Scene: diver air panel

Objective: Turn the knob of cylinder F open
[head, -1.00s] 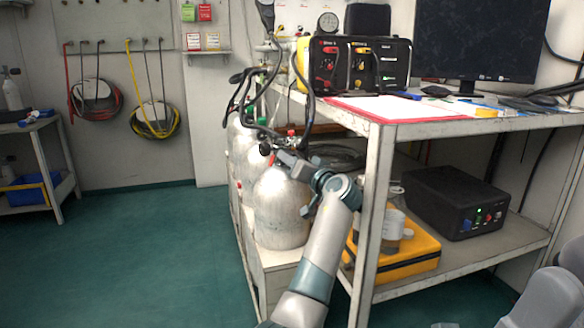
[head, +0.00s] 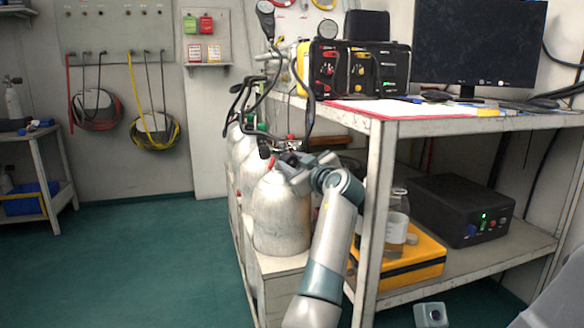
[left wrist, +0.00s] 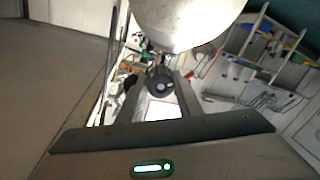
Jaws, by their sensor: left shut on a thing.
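The nearest silver cylinder (head: 281,215) stands upright on the low rack beside the bench. No letter on it is readable, so I cannot tell that it is cylinder F. My left gripper (head: 286,162) is at its valve, just above the shoulder, reaching in from the right. In the left wrist view a dark round knob (left wrist: 160,84) sits between the two fingertips of my left gripper (left wrist: 157,88), which is shut on it. The pale cylinder body (left wrist: 185,18) fills the top there. In the head view the gripper hides most of the knob. My right gripper is not seen.
More cylinders (head: 240,150) stand behind in the row, with black hoses looping above. The bench leg (head: 377,215) is close to the right of my left arm. A yellow case (head: 410,262) and black box (head: 462,207) fill the lower shelf. Floor at left is clear.

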